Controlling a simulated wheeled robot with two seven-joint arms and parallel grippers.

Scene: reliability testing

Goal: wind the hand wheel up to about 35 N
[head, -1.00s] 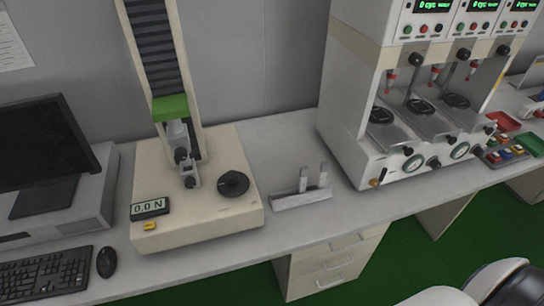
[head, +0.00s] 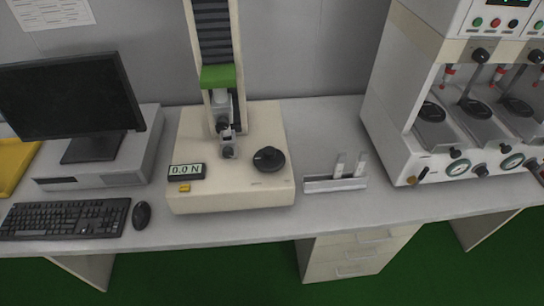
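The force tester (head: 235,189) is a cream machine on the bench, with a tall column and a green crosshead (head: 218,77). A black hand wheel (head: 269,159) with a knob sits on the right of its base. The display (head: 187,171) on the base's front left reads 0.0 N, with a small yellow button (head: 184,188) below it. Metal grips (head: 226,140) stand under the crosshead; whether a sample is in them is too small to tell. Neither of my grippers is in view.
A metal holder (head: 335,184) with two upright pale strips stands right of the tester. A multi-station test machine (head: 399,110) is at the right. A monitor (head: 70,95), keyboard (head: 65,218) and mouse (head: 141,215) are at the left. The bench front (head: 240,231) is clear.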

